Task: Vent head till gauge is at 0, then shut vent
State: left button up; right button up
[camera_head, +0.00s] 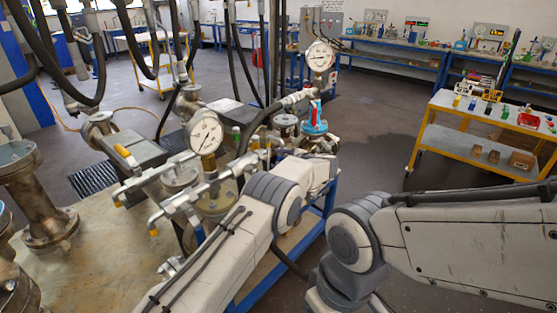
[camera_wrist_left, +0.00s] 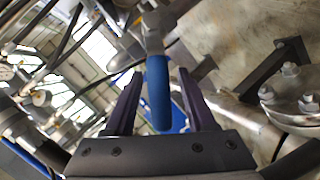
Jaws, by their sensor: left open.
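My left gripper (camera_wrist_left: 160,74) is open in the left wrist view, its two dark fingers on either side of a blue-sleeved lever handle (camera_wrist_left: 158,92). There is a gap beside the handle, and I cannot tell if either finger touches it. In the head view my left arm reaches over the vessel fittings, and its fingers are hard to make out. One round dial gauge (camera_head: 205,133) stands over the near vessel, its needle toward the lower left. Another gauge (camera_head: 320,57) stands farther back above a blue and red fitting (camera_head: 314,122). Their readings are too small to tell. My right gripper is out of view.
Flanged metal fittings (camera_head: 45,210) stand on the bench at the left. Black hoses hang at the upper left. A yellow cart (camera_head: 455,152) with small items stands at the right. Blue workbenches line the back wall, with open floor before them.

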pick_arm(q)
jog(key=b+v, duration=0.2)
jog(key=v, duration=0.8)
jog(key=shift+b, duration=0.4)
